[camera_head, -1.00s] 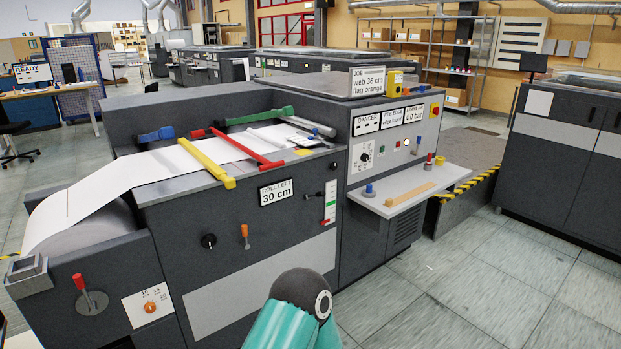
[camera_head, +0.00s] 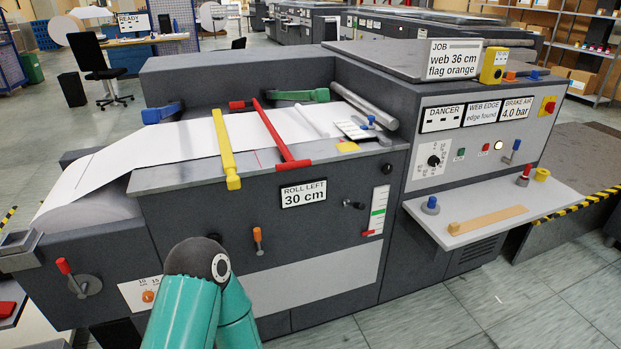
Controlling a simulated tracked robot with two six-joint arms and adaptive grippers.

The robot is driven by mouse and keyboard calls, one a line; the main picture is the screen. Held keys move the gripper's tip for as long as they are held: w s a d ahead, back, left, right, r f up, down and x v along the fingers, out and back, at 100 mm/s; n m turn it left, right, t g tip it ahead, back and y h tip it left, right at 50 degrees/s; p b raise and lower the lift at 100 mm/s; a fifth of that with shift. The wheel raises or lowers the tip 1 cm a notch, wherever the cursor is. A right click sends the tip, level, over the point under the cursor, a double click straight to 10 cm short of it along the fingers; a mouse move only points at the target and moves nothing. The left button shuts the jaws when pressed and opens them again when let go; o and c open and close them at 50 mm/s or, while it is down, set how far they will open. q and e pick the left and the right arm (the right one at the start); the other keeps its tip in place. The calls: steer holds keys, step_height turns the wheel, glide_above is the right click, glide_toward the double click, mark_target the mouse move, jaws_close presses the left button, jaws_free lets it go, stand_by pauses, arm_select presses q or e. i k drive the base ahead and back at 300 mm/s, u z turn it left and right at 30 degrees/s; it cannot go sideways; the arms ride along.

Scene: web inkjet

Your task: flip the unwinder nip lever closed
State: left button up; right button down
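The grey unwinder has no label naming its nip lever, so I cannot tell for sure which lever it is. A red-handled lever (camera_head: 66,268) stands on a round plate on the front left face by the paper roll (camera_head: 88,212), tilted slightly left. A small orange-handled lever (camera_head: 257,238) points up on the middle front panel. A black lever (camera_head: 352,204) sits farther right. Neither gripper is in view; only a dark joint and teal links of my arm show at the bottom, in front of the panel.
The white web (camera_head: 180,140) runs under a yellow bar (camera_head: 224,145) and a red bar (camera_head: 275,132). A shelf (camera_head: 490,225) with a wooden strip juts out at the right. An open grey tray (camera_head: 18,245) is at the far left. Floor is clear at the bottom right.

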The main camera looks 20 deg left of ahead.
mark_target(358, 206)
steer(key=u, duration=0.35)
steer(key=i, duration=0.95)
steer(key=u, duration=0.35)
steer(key=k, duration=0.85)
steer(key=u, duration=0.15)
steer(key=i, duration=0.85)
steer(key=z, duration=0.1)
